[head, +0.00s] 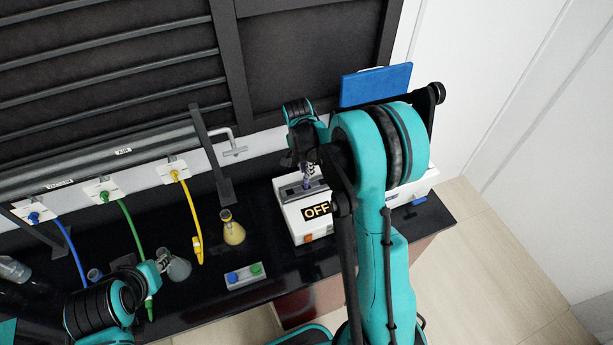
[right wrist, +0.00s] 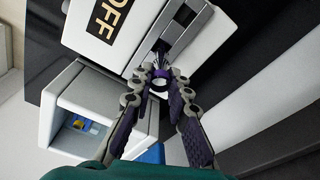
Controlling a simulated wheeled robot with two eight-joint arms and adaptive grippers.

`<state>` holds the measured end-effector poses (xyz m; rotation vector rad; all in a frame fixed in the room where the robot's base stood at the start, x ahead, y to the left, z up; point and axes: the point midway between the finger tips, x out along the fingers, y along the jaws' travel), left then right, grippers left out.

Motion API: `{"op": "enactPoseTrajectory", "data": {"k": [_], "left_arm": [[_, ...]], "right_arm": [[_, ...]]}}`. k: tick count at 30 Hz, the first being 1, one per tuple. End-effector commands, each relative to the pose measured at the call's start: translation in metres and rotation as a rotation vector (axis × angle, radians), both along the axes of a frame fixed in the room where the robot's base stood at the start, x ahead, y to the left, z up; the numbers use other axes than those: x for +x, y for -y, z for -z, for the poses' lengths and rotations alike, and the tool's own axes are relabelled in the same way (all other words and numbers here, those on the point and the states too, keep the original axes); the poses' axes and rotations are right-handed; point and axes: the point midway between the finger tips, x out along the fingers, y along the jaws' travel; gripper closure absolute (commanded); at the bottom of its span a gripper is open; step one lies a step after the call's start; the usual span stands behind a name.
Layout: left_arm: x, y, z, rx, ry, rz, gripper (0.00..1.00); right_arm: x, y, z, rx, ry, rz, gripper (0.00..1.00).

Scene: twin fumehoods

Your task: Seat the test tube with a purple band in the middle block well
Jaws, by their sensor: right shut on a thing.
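The test tube with a purple band (right wrist: 160,82) is between the fingertips of my right gripper (right wrist: 162,74), which is shut on it. In the head view the purple band shows (head: 307,184) below my right gripper (head: 306,172), over the top of a white block heater (head: 290,212). The heater's dark block strip (right wrist: 184,34) lies just beyond the tube in the right wrist view. The tube's lower end is at or just above this strip; I cannot tell whether it is inside a well.
The heater's sign (head: 316,211) reads OFF. A flask with yellow liquid (head: 232,228) and a small block with blue and green knobs (head: 245,276) stand to its left. A clear flask (head: 177,266) is near my left arm. A white device (right wrist: 97,112) stands beside the heater.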

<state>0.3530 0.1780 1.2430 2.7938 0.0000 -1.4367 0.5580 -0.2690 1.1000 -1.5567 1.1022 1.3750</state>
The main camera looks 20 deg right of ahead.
Motion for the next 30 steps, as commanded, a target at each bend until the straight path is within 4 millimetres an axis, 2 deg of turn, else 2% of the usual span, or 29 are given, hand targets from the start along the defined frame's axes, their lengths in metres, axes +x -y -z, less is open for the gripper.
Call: {"op": "enactPoseTrajectory", "data": {"k": [3,6,17,18,20,21,30], "left_arm": [[0.000,0.000,0.015,0.000,0.000,0.000,0.73],[0.000,0.000,0.021,0.000,0.000,0.000,0.73],[0.000,0.000,0.022,0.000,0.000,0.000,0.73],[0.000,0.000,0.023,0.000,0.000,0.000,0.73],[0.000,0.000,0.022,0.000,0.000,0.000,0.73],[0.000,0.000,0.022,0.000,0.000,0.000,0.73],[0.000,0.000,0.020,0.000,0.000,0.000,0.73]], "right_arm": [[0.000,0.000,0.024,0.000,0.000,0.000,1.00],[0.000,0.001,0.034,0.000,0.000,0.000,1.00],[0.000,0.001,0.037,0.000,0.000,0.000,1.00],[0.000,0.001,0.037,0.000,0.000,0.000,0.81],[0.000,0.001,0.036,0.000,0.000,0.000,0.65],[0.000,0.001,0.036,0.000,0.000,0.000,0.63],[0.000,0.001,0.034,0.000,0.000,0.000,0.63]]}}
